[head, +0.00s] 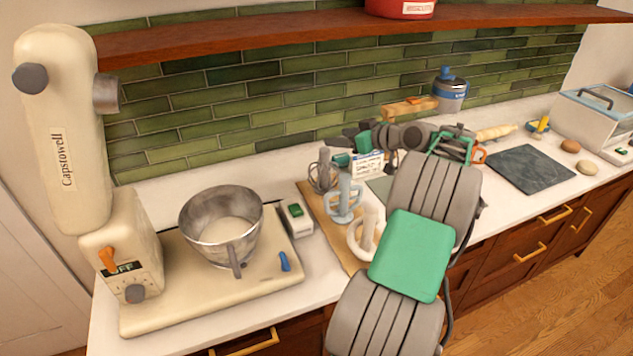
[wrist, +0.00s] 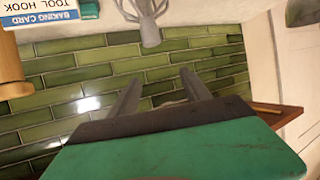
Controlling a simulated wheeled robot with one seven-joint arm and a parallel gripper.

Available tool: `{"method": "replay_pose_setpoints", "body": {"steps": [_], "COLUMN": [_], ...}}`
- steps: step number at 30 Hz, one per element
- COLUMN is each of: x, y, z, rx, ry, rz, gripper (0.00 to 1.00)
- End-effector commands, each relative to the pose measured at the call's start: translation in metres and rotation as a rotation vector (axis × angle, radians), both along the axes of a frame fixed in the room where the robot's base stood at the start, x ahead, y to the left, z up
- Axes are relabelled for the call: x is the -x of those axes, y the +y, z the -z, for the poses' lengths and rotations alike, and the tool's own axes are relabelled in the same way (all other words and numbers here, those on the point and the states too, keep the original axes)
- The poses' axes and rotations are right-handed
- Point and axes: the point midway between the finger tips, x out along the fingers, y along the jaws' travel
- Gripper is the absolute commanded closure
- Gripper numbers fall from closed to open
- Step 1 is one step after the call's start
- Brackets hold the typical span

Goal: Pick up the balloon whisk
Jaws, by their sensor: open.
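The balloon whisk (head: 322,174), with grey wire loops, stands at the back left of a wooden board on the counter. A blue-grey beater (head: 344,197) and a white dough hook (head: 363,238) are in front of it. My gripper (head: 334,142) is above and beside the whisk, close to the backsplash, and its fingers are small and partly hidden in the head view. In the wrist view my gripper (wrist: 160,79) is open, with only tiles seen between its fingers. A grey pronged tool (wrist: 150,25) shows beyond them; I cannot tell whether it is the whisk.
A label card (head: 367,165) stands right of the tools. The stand mixer's steel bowl (head: 218,230) and a small scale-like box (head: 296,218) are to the left. A wooden shelf (head: 250,35) runs overhead. A dark slab (head: 528,168) lies to the right.

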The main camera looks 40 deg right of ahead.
Motion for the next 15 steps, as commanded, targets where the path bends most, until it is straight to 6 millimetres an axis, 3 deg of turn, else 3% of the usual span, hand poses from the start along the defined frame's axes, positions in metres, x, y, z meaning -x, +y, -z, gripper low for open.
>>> {"method": "replay_pose_setpoints", "body": {"steps": [1, 7, 15], "x": [0.002, 0.006, -0.002], "y": [-0.002, -0.007, -0.007], "z": [0.016, 0.048, 0.064], "rx": [0.001, 0.000, -0.001], "ry": [0.000, 0.000, 0.000], "rz": [0.004, 0.014, 0.014], "gripper": [0.44, 0.44, 0.44]}}
